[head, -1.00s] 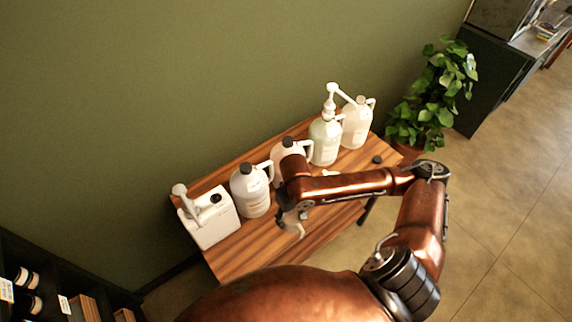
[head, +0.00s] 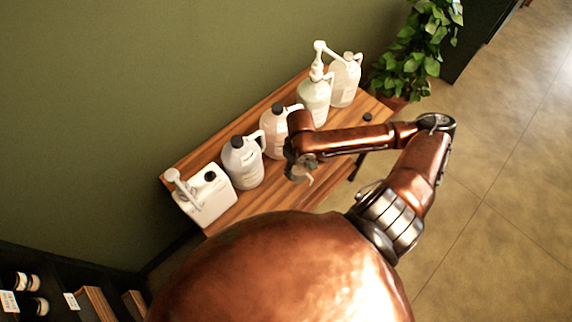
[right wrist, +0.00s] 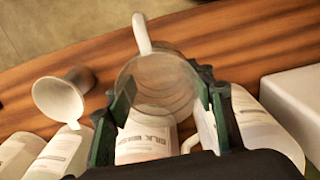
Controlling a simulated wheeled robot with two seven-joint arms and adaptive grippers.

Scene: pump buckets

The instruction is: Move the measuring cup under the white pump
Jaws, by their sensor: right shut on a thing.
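A clear measuring cup (right wrist: 160,80) with a pale handle is held between the green-padded fingers of my right gripper (right wrist: 160,105) in the right wrist view. In the head view my right gripper (head: 301,172) is over the table's front part, before the middle jugs; the cup is mostly hidden there. A white square jug with a white pump (head: 205,196) stands at the table's left end. A bottle with pale green liquid (head: 313,98) also carries a tall white pump, right of the gripper. My left gripper is not in view.
The wooden table (head: 245,205) stands along a green wall.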

